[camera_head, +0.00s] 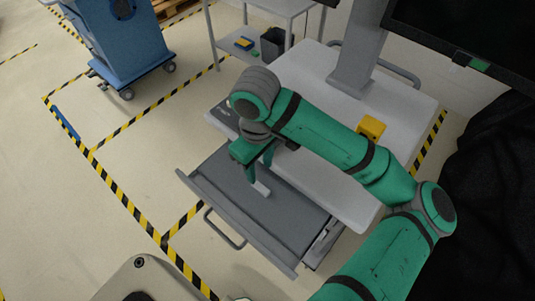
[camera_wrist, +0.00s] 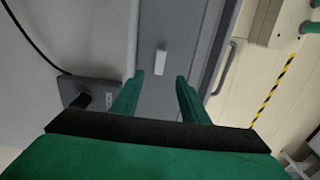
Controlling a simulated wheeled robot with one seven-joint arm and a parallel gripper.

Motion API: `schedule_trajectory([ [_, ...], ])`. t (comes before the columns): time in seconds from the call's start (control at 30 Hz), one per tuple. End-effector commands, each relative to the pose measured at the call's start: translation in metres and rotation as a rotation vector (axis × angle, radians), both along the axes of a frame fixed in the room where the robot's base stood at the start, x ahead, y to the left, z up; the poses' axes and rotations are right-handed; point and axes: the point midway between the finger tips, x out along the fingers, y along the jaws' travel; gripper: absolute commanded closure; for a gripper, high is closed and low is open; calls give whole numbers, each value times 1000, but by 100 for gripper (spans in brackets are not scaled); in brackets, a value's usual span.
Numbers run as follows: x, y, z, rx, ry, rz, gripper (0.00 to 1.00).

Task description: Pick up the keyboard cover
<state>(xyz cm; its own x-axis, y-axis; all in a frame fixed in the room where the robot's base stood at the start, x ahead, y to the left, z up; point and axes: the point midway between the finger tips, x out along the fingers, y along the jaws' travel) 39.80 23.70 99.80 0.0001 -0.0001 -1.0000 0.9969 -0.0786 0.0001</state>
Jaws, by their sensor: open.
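The keyboard cover looks to be the flat grey panel (camera_head: 285,215) lying in the pulled-out drawer of the cart. A small pale upright handle (camera_head: 261,188) stands on it. In the wrist view the grey panel (camera_wrist: 182,35) runs up the middle, and the pale handle (camera_wrist: 161,57) shows just beyond my fingertips, between their lines. My gripper (camera_head: 260,170) points down above the panel. Its two green fingers (camera_wrist: 160,78) are apart with nothing between them. Whether the fingertips are level with the handle is hard to tell.
The cart's light top (camera_head: 405,105) lies beside the drawer, with a yellow object (camera_head: 371,128) on it. A dark box (camera_head: 225,114) sits at its corner near my wrist; it also shows in the wrist view (camera_wrist: 90,94). The drawer handle (camera_head: 225,230) faces open floor.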

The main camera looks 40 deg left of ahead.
Motion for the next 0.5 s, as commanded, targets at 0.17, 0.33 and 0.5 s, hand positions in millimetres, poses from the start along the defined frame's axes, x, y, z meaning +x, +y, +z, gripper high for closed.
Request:
schedule_trajectory([
  [0.17, 0, -1, -18, -2, 2, -1, 59],
  [0.33, 0, -1, -46, -1, 3, -2, 59],
  [0.5, -1, 0, -74, -1, 2, -1, 59],
])
